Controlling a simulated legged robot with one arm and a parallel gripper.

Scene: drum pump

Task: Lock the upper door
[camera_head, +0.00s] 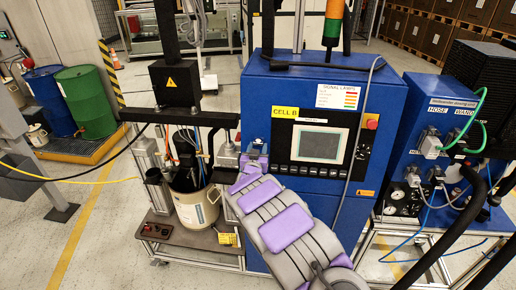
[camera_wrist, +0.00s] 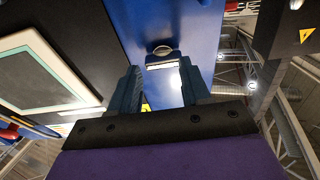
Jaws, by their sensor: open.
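The tall blue cabinet (camera_head: 384,115) stands in the middle of the head view, with a screen panel and a "CELL B" label on its front. My gripper (camera_head: 254,150) is at the cabinet's front left, beside the screen panel. In the wrist view my gripper (camera_wrist: 161,68) is open, its two dark fingers apart with nothing held. A small metal latch or lock (camera_wrist: 163,51) on the blue surface shows just beyond and between the fingertips. I cannot tell whether the fingers touch it. In the head view my arm hides the lower left of the cabinet, and the latch cannot be made out.
A screen (camera_wrist: 45,70) fills the left of the wrist view. A drum pump station with a pale bucket (camera_head: 197,208) stands left of the cabinet. A blue unit with hoses (camera_head: 425,130) stands at right. Blue and green barrels (camera_head: 88,103) are at far left.

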